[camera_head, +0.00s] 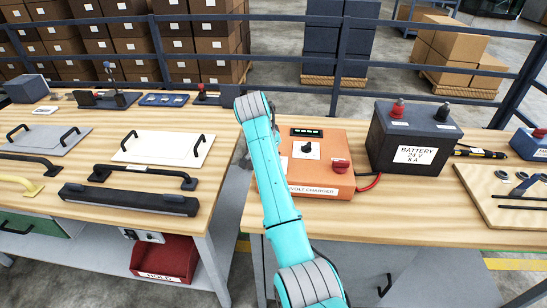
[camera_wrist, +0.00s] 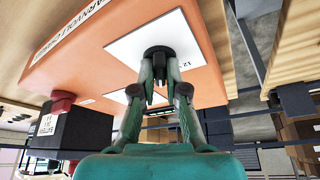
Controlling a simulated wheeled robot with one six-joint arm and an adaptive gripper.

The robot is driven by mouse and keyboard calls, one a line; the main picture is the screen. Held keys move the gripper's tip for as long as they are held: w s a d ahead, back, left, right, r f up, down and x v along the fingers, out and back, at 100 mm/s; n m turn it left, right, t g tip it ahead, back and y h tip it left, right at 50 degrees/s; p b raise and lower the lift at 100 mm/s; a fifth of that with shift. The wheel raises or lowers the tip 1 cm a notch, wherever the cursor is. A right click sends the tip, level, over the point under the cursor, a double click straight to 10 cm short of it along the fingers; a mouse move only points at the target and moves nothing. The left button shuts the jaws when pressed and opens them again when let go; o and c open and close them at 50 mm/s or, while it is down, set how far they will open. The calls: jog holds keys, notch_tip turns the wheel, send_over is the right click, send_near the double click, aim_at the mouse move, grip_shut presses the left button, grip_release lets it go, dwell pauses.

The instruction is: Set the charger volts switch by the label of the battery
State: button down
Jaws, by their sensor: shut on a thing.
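The orange charger (camera_head: 325,182) stands on the right bench. It bears a white plate with a black knob (camera_head: 306,147), a small display and a red knob (camera_head: 340,166). The dark battery (camera_head: 415,135) stands to its right; its label (camera_head: 415,155) reads "BATTERY 24 V 8 A". In the wrist view my gripper (camera_wrist: 159,76) is shut on a black switch knob (camera_wrist: 158,54) on a larger white plate (camera_wrist: 185,37) marked "12". Other marks there are hidden, and so is the knob's pointing direction. My arm hides this switch in the head view. The battery (camera_wrist: 85,130) shows lower left.
A wooden board (camera_head: 480,190) with tools lies at the far right. The left bench (camera_head: 150,204) carries panels and handles, with a gap between the benches. A dark railing (camera_head: 340,60) runs behind.

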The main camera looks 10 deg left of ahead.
jog(key=shift+m, duration=0.3)
jog(key=c, duration=1.2)
grip_release()
jog(key=v, duration=0.6)
jog(key=shift+a+r, duration=0.15)
jog(key=shift+r, duration=0.25)
jog(key=shift+s+r, duration=0.2)
jog(key=shift+r, duration=0.1)
jog(key=shift+a, duration=0.1)
